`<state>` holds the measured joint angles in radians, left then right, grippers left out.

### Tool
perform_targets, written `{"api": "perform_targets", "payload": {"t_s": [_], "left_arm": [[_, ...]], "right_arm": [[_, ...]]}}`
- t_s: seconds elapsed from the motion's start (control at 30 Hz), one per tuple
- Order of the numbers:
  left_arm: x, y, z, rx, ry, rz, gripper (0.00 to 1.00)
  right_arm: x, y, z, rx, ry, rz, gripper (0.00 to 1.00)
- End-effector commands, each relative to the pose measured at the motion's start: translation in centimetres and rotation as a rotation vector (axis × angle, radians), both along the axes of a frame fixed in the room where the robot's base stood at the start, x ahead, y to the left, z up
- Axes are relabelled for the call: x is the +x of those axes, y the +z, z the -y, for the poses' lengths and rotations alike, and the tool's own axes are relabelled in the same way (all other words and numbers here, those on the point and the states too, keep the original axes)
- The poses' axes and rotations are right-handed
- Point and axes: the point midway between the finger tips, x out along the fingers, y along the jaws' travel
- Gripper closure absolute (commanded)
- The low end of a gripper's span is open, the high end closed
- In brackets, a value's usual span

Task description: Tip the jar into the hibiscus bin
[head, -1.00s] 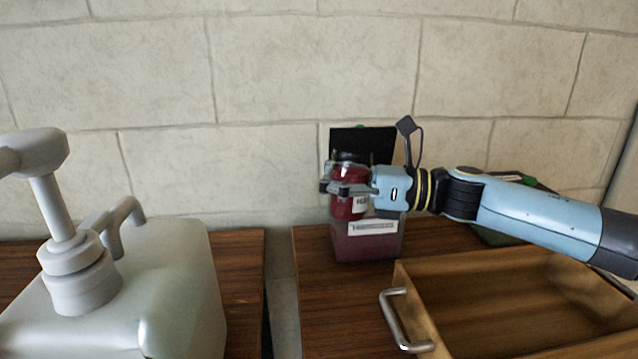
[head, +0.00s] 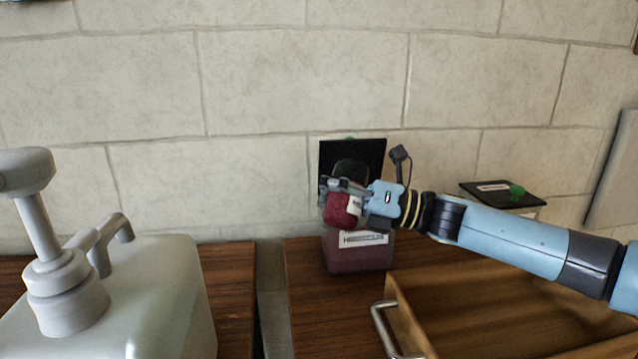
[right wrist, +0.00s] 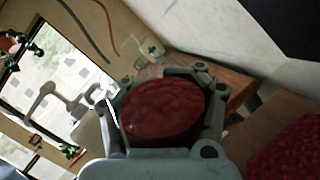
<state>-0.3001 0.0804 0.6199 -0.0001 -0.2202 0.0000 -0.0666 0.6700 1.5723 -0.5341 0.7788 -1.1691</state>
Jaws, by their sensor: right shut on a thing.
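The jar (head: 341,211) is full of dark red contents and has a white label. My right gripper (head: 343,188) is shut around it and holds it tilted, above the front of the hibiscus bin (head: 350,259). The bin is a dark red box with a white label starting with H, and its black lid (head: 337,150) stands open behind. In the right wrist view the jar's red contents (right wrist: 163,112) fill its mouth between the fingers. Red contents of the bin (right wrist: 288,150) show at lower right. No falling contents are visible. My left gripper is out of view.
A large pale pump bottle (head: 150,290) stands at left. A wooden drawer or tray with a metal handle (head: 388,330) is in front at right. Another container's black lid with a green knob (head: 490,187) is behind my right arm. A stone-block wall closes the back.

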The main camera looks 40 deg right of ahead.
Motion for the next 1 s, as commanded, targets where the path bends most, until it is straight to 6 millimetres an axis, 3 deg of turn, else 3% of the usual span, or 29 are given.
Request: {"api": "perform_targets", "payload": {"t_s": [0.3, 1.0], "left_arm": [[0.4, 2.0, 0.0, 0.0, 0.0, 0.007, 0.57], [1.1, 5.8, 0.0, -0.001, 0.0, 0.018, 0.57]], "right_arm": [[0.0, 0.1, -0.1, 0.29, 0.002, -0.172, 1.0], [0.5, 2.4, 0.7, 0.638, 0.001, -0.381, 1.0]]}}
